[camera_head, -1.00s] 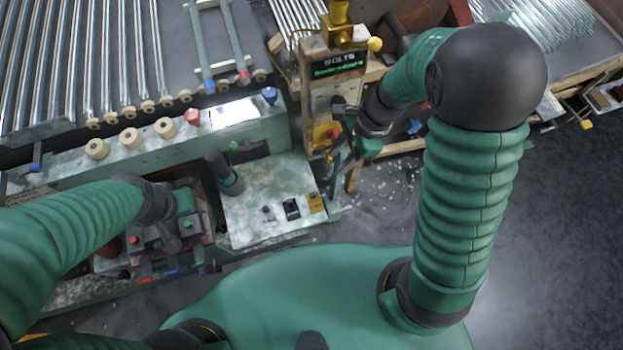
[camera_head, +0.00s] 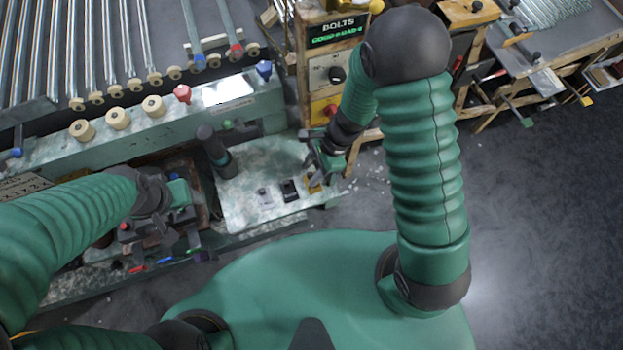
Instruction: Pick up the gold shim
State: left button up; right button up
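The gold shim (camera_head: 314,184) lies at the right end of a short row of small parts on the pale, worn bench plate (camera_head: 240,201). A black shim (camera_head: 289,190) and a silver-grey shim (camera_head: 265,197) lie to its left. My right gripper (camera_head: 309,160) is over the plate's right edge, just above the gold shim, and partly covers it. Its fingers look apart, with nothing seen between them. Whether it touches the shim cannot be made out. My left gripper (camera_head: 165,228) is over the cluttered left part of the bench, and its fingers are hard to make out.
A wooden stand with a BOLTS display (camera_head: 338,30) rises behind my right gripper. Open floor (camera_head: 540,220) lies to the right.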

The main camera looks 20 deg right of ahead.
jog(key=shift+d, duration=0.15)
grip_shut()
